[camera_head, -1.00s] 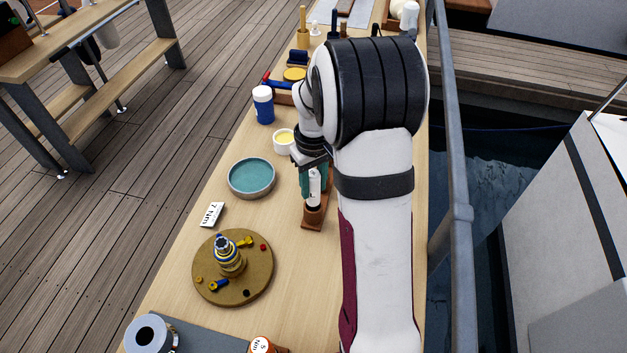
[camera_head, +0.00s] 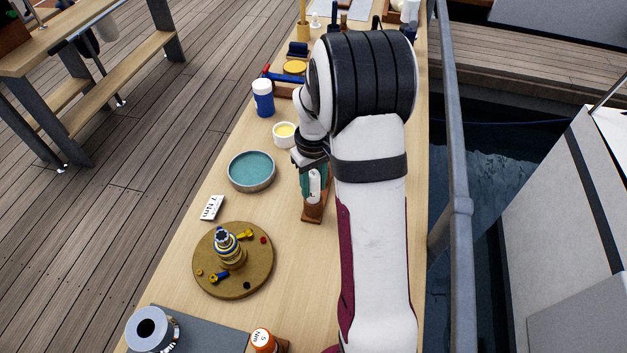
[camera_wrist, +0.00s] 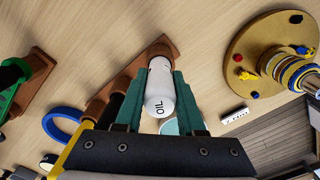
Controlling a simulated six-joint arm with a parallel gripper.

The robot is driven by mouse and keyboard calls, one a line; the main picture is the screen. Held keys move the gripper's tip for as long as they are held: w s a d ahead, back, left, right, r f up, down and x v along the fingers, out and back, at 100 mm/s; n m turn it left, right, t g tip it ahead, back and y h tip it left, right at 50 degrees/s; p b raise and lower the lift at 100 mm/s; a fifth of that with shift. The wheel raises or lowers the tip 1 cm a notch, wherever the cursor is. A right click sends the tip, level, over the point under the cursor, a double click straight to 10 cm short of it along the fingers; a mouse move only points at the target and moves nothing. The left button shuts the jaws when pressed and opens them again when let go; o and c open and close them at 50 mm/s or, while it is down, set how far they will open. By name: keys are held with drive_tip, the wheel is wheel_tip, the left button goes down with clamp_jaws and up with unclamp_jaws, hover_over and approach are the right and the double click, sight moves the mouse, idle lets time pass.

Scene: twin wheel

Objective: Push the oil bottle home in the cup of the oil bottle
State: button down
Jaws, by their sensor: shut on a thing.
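The oil bottle (camera_wrist: 159,92) is white with "OIL" on its end, and it also shows in the head view (camera_head: 314,186). My gripper (camera_wrist: 160,76) is shut on it, with one teal finger on each side; in the head view my gripper (camera_head: 311,188) is partly hidden by my arm. The bottle's far end meets the brown cup (camera_wrist: 163,46) of a wooden holder, seen in the head view as a brown block (camera_head: 313,212) under the bottle. The bottle looks roughly in line with the cup. Its lower end is hidden, so its depth cannot be told.
A teal dish (camera_head: 251,172), a white cup with yellow contents (camera_head: 285,134) and a blue bottle with white cap (camera_head: 263,98) stand to the left. A round board (camera_head: 233,287) with small parts lies nearer. A blue ring (camera_wrist: 62,128) lies beside the holder.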

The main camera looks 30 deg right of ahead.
drive_tip(key=shift+f, duration=0.25)
drive_tip(key=shift+c, duration=2.2)
unclamp_jaws()
drive_tip(key=shift+r, duration=0.1)
wheel_tip(320, 180, up, 16)
